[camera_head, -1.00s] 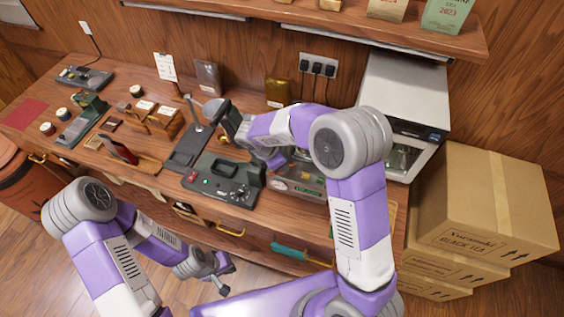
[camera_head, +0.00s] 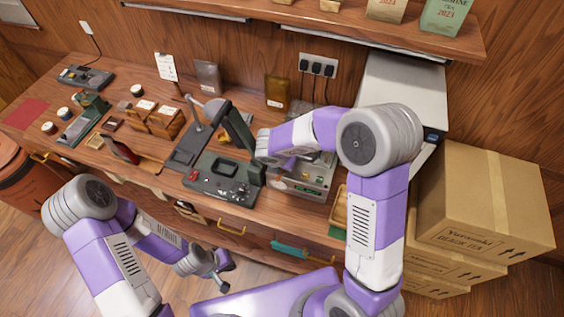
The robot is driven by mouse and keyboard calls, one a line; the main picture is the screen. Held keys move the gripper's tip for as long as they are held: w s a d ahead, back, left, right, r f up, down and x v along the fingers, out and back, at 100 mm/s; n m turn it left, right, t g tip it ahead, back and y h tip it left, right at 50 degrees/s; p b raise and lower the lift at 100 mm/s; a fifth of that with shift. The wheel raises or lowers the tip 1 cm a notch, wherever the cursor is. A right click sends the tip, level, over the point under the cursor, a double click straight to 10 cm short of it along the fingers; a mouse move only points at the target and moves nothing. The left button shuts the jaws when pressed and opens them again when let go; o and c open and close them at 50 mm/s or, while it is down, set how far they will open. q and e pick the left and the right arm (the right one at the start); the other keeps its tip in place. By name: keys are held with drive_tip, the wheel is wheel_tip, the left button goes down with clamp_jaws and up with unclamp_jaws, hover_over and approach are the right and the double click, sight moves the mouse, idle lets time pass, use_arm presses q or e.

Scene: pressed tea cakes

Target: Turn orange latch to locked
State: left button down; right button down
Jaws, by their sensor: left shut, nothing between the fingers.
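A small orange-yellow piece (camera_head: 223,139) shows on the counter behind the dark green device; it is too small to tell whether it is the orange latch. The dark green device (camera_head: 205,186) has a recessed top and small controls along its front. A long dark part (camera_head: 240,132) stands raised and tilted above its right side. My left gripper (camera_head: 224,277) is low in front of the counter, shut and empty, well away from the device. My right arm reaches in from the right, its wrist beside the raised part.
A grey machine (camera_head: 300,180) stands right of the device, partly behind my right arm. Wooden boxes (camera_head: 166,122) and a dark stand (camera_head: 187,151) are to the left. A white-topped appliance (camera_head: 403,85) and cardboard boxes (camera_head: 485,205) limit room at right.

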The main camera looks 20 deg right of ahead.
idle(0.4)
drive_tip(key=c, duration=1.2)
unclamp_jaws()
drive_tip(key=shift+o, duration=0.2)
drive_tip(key=p+v, duration=0.1)
drive_tip(key=v, duration=0.6)
drive_tip(key=shift+r, duration=0.25)
drive_tip(key=shift+s, duration=0.15)
